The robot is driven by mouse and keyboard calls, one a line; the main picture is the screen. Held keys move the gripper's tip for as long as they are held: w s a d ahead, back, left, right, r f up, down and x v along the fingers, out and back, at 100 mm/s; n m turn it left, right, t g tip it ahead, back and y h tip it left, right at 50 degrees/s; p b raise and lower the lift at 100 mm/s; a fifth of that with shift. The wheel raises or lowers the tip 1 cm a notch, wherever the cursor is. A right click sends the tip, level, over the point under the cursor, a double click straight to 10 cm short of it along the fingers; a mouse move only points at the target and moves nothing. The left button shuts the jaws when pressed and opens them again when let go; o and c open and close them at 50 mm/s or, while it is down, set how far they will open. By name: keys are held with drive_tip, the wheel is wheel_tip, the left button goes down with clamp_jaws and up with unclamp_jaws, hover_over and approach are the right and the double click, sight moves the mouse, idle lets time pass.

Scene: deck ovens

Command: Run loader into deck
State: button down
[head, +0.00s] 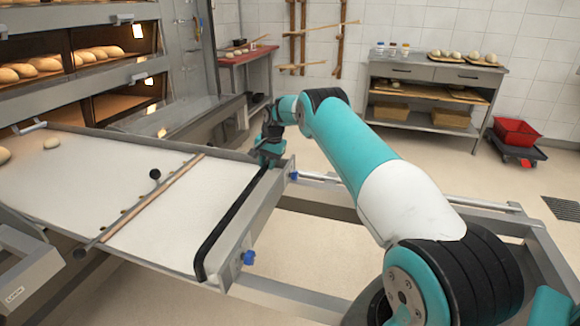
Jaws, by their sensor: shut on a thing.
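The loader (212,190) is a pale belt in a metal frame, lying across the left half of the view. Its left end is at the oven's lower deck opening (118,103). A black bar (232,225) runs along its right end. My gripper (268,153) is at the far end of this bar and appears shut on it; my wrist partly hides the fingers. A wooden crossbar (150,200) with a black knob spans the belt.
The upper deck holds several loaves (100,53). A metal rail frame (410,200) extends right of the loader under my arm. A shelf table (430,95) stands at the back wall, with a red bin (516,131) on a dolly beside it. Floor between is clear.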

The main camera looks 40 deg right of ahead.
drive_tip(key=shift+w+a+b, duration=0.15)
drive_tip(key=shift+w+a, duration=0.4)
drive_tip(key=shift+w, duration=0.35)
drive_tip(key=shift+w+a+b, duration=0.15)
drive_tip(key=shift+w+a, duration=0.4)
drive_tip(key=shift+w, duration=0.35)
drive_tip(key=c, duration=0.9)
unclamp_jaws()
drive_tip(key=shift+d, duration=0.1)
drive_tip(key=shift+c, duration=0.2)
drive_tip(key=s+d+r+p, duration=0.1)
drive_tip(key=s+r+p, duration=0.2)
drive_tip(key=r, duration=1.4)
drive_tip(key=shift+d, duration=0.4)
drive_tip(key=shift+r, duration=0.1)
